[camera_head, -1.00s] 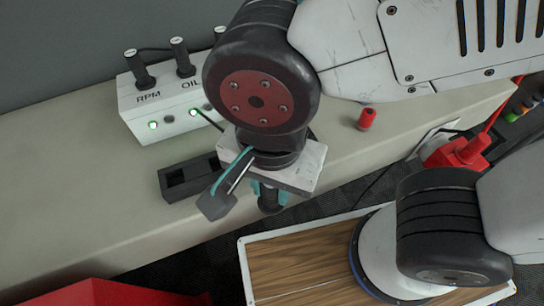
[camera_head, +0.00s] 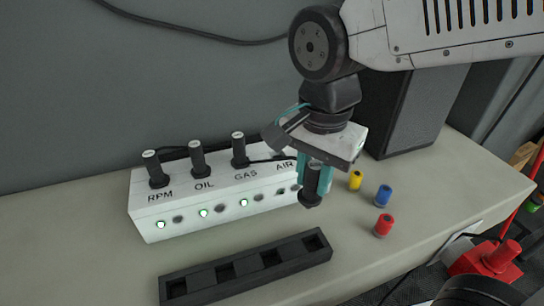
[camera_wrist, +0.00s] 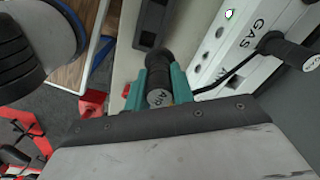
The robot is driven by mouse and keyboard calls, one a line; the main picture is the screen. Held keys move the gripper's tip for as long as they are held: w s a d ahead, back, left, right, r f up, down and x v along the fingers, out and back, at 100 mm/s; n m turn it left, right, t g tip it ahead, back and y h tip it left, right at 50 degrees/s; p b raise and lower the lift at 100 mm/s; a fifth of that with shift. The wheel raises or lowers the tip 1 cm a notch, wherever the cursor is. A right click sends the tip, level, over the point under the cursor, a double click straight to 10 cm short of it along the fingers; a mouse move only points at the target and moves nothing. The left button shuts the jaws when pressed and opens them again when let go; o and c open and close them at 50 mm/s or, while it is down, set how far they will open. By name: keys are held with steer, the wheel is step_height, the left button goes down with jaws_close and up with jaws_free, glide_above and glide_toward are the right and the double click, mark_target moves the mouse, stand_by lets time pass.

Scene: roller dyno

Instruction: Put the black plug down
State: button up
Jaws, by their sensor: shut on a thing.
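My gripper (camera_head: 316,178) is shut on a black plug (camera_head: 309,199), held upright above the bench in front of the right end of the white box. In the wrist view the plug's end (camera_wrist: 158,97), lettered "AIR", sits between the teal fingers. A cable runs from the plug to the white box. A black holder (camera_head: 250,282) with several square slots lies on the bench in front of the box, left of and nearer than my gripper. Its slots look empty. Part of it shows in the wrist view (camera_wrist: 150,25).
The white box (camera_head: 185,212) carries black plugs at RPM, OIL and GAS, with green lights below. Yellow (camera_head: 355,180), blue (camera_head: 383,194) and red (camera_head: 383,224) small cylinders stand right of my gripper. A black speaker-like box (camera_head: 425,110) stands behind. The bench's left front is clear.

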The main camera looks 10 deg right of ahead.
steer(key=shift+w+d+r+n, duration=0.25)
steer(key=shift+w+r+n, duration=0.15)
steer(key=shift+w+r, duration=0.3)
steer(key=shift+w+r+n, duration=0.1)
steer(key=shift+r+n, duration=0.1)
steer(key=shift+n, duration=0.2)
steer(key=shift+w+d+n, duration=0.1)
steer(key=shift+n, duration=0.2)
steer(key=shift+w+a+f, duration=0.55)
steer(key=shift+w+f, duration=0.3)
steer(key=shift+w, duration=1.75)
steer(key=shift+w+a+f, duration=0.55)
steer(key=shift+w+f, duration=0.3)
steer(key=shift+w, duration=1.75)
steer(key=shift+w+a+f, duration=0.55)
steer(key=shift+w+f, duration=0.3)
steer(key=shift+w, duration=1.75)
steer(key=shift+f, duration=0.4)
